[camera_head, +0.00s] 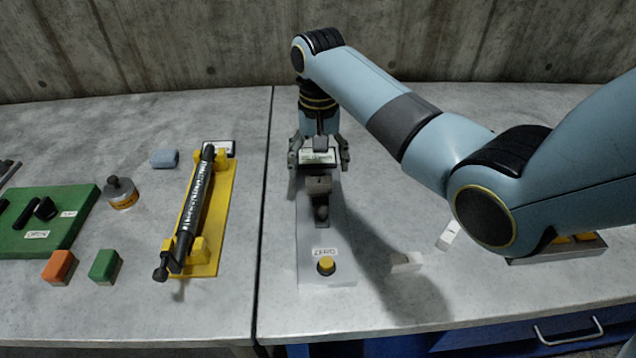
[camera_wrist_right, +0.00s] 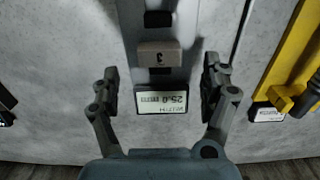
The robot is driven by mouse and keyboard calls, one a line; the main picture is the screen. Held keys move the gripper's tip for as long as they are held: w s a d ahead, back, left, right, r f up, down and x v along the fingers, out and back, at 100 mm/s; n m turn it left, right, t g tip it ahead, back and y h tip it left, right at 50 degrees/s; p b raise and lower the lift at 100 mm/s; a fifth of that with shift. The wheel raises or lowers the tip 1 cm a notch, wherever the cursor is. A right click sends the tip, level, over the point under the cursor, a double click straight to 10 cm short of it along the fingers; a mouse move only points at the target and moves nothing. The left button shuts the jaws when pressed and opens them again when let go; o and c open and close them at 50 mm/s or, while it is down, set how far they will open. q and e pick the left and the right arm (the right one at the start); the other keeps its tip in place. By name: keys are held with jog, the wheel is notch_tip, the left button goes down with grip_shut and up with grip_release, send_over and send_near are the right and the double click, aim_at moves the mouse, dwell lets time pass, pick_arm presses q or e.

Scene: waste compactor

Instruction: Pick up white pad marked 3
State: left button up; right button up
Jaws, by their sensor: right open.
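My right gripper (camera_wrist_right: 160,80) is open and empty, with one finger on each side of the display (camera_wrist_right: 161,99), which reads 25.0. In the head view my right gripper (camera_head: 318,160) is above the gauge plate (camera_head: 312,222). My left gripper is out of view.
A yellow ZERO button (camera_head: 326,266) is at the plate's front. Two loose white blocks (camera_head: 448,235) (camera_head: 406,262) lie to its right. A yellow cradle (camera_head: 216,228) holds a black rod at left, beyond which are a green board (camera_head: 75,232) and coloured blocks.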

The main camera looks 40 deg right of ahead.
aim_at(319, 180)
notch_tip(319, 180, down, 5)
jog(key=shift+r, duration=0.1)
jog(key=shift+f, duration=0.2)
jog(key=c, duration=1.1)
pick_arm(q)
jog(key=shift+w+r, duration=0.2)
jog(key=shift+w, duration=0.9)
pick_arm(e)
jog(key=shift+r, duration=0.1)
jog(key=shift+c, duration=1.3)
